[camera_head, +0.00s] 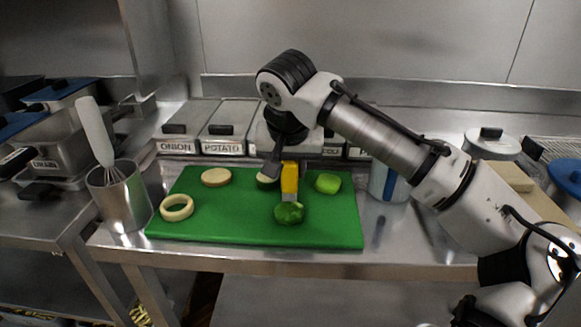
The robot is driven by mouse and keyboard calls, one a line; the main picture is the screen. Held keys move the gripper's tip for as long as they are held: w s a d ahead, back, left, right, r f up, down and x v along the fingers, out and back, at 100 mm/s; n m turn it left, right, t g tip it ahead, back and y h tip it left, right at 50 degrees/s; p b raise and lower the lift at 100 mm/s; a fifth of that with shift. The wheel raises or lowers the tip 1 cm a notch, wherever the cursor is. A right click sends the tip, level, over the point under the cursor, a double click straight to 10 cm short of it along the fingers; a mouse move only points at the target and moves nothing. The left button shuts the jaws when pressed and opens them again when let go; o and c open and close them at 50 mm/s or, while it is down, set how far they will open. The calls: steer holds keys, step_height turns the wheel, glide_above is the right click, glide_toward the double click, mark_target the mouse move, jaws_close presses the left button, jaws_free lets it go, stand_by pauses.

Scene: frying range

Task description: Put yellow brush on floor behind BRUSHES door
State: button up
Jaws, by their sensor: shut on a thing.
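My gripper (279,163) is over the back half of the green cutting board (240,230), its jaws partly hidden by the arm's wrist. It is shut on the yellow brush (290,178). The brush hangs roughly upright, with its pale lower end just above or touching a green vegetable piece (289,213); I cannot tell which. No door marked BRUSHES is readable in this view. The floor is mostly hidden below the counter.
Lidded steel bins labelled ONION (175,147) and POTATO (222,147) stand behind the board. A steel cup (122,200) with a whisk (96,130) stands left. Vegetable rings and slices lie on the board. A blue-striped container (388,184) stands right.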

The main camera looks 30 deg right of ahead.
steer(key=shift+f, duration=0.1)
steer(key=shift+f, duration=0.15)
steer(key=o, duration=1)
